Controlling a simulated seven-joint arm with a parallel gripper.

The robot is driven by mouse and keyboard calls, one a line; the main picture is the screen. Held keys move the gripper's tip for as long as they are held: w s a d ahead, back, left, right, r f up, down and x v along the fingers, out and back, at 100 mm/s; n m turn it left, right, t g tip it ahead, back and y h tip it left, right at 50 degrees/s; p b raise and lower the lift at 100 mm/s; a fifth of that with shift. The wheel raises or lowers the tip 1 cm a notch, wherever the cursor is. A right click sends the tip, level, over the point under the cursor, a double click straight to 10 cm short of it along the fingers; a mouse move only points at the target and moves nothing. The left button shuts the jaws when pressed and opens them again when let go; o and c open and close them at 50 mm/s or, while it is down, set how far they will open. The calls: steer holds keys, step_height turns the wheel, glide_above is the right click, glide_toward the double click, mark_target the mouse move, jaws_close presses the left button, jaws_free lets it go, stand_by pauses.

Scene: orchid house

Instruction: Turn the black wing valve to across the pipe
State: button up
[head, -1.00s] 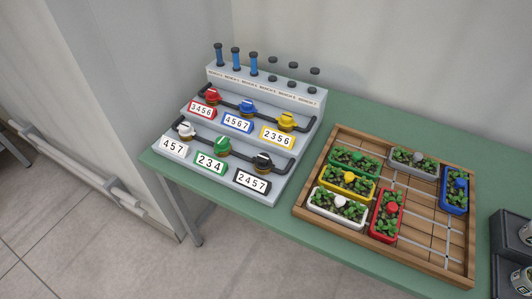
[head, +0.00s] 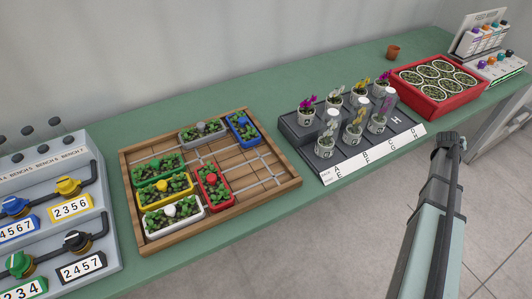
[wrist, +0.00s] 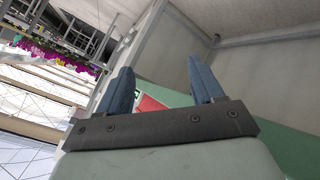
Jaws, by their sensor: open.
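The black wing valve (head: 76,242) sits on the lower pipe of the grey valve stand (head: 108,262) at the left edge of the head view, above the label 2457. How its wing lies against the pipe is too small to tell. My gripper shows in the wrist view (wrist: 163,92), with two blue fingers spread apart and nothing between them. In the head view only my arm shows at the right, far from the valve; the fingers cannot be made out there.
A wooden tray (head: 290,186) with coloured planters stands right of the valve stand. A dark rack (head: 300,134) of potted orchids and a red crate (head: 458,113) of pots stand further right. A small terracotta pot (head: 393,52) is at the back. Green bench (head: 235,222) shows between them.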

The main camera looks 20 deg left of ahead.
steer(key=w+a+r+n+t, duration=0.1)
steer(key=w+a+r, duration=0.1)
steer(key=w+r, duration=0.35)
steer(key=w+a+r+n+t, duration=0.1)
steer(key=w+r, duration=0.1)
steer(key=r, duration=0.7)
steer(key=w+a+r+t, duration=0.1)
steer(key=w+a+r, duration=0.15)
steer(key=r, duration=0.45)
steer(key=w+a+r+n+y, duration=0.1)
steer(key=a+r+n+y, duration=0.1)
steer(key=a, duration=1.2)
steer(key=w+a+r+n+y, duration=0.1)
steer(key=a+r+n+y, duration=0.15)
steer(key=a, duration=1.25)
steer(key=s+a+f+n+g+y, duration=0.1)
steer(key=s+a+n+y, duration=0.3)
steer(key=a, duration=1)
steer(key=s+a+f+n+g+h, duration=0.15)
steer(key=s+a, duration=0.45)
steer(key=a, duration=0.8)
steer(key=s+a+f+n+g+y, duration=0.1)
steer(key=s+a+n+g+y, duration=0.45)
steer(key=s+a, duration=2.3)
steer(key=n+g+h, duration=0.4)
steer(key=n+g, duration=0.3)
steer(key=n, duration=0.6)
glide_toward(72, 237)
steer(key=x, duration=0.8)
steer(key=shift+f, duration=0.15)
